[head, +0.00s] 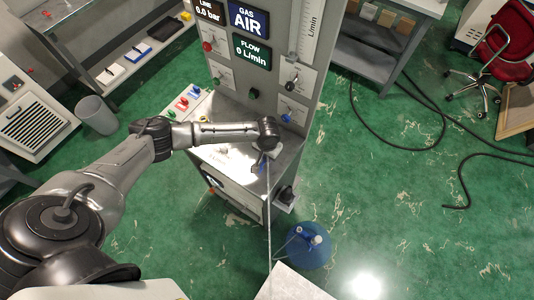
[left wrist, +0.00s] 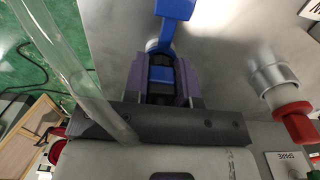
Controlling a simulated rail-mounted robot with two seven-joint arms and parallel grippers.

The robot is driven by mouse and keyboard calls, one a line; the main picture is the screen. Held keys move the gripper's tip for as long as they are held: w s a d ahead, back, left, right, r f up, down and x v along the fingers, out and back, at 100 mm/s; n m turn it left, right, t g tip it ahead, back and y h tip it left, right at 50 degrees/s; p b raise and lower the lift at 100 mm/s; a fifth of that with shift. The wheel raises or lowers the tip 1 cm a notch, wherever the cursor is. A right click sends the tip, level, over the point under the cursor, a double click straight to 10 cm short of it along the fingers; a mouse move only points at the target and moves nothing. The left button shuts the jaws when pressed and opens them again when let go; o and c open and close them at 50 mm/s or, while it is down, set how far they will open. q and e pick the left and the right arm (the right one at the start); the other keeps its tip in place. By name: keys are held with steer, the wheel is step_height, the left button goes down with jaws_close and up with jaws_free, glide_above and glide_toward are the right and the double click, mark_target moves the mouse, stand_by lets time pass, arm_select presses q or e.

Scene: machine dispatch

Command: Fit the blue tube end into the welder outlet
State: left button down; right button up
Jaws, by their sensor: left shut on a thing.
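My left gripper (left wrist: 162,85) is shut on a blue piece (left wrist: 160,75), which sits between its two fingers; I take it for the blue tube end. In the head view, the gripper (head: 264,155) is low over the metal top of the cabinet, with blue (head: 258,168) showing just beyond it. A blue bar (left wrist: 175,12) and part of a silver ring (left wrist: 152,45) show beyond the fingertips. The fingers hide whether the piece touches the ring. A clear tube (left wrist: 75,60) runs past the gripper's left side. My right gripper is not in view.
A silver fitting with a red end (left wrist: 292,115) stands right of the gripper, near a SPARE label (left wrist: 290,165). The gas panel (head: 252,50) rises behind the cabinet top. A blue container (head: 305,250) stands on the floor. Black hose (head: 400,145) lies at right.

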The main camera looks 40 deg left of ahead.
arm_select(q)
steer(key=shift+s+a+f, duration=0.1)
steer(key=shift+f, duration=0.1)
steer(key=c, duration=0.8)
jaws_free()
steer(key=shift+c, duration=0.2)
steer(key=o, duration=0.4)
steer(key=shift+r, duration=0.1)
steer(key=shift+r, duration=0.15)
steer(key=shift+r+p, duration=0.35)
steer(key=shift+p, duration=0.15)
steer(key=shift+r+p, duration=1.6)
steer(key=shift+p, duration=0.2)
steer(key=shift+r+p, duration=0.95)
steer(key=shift+p, duration=0.1)
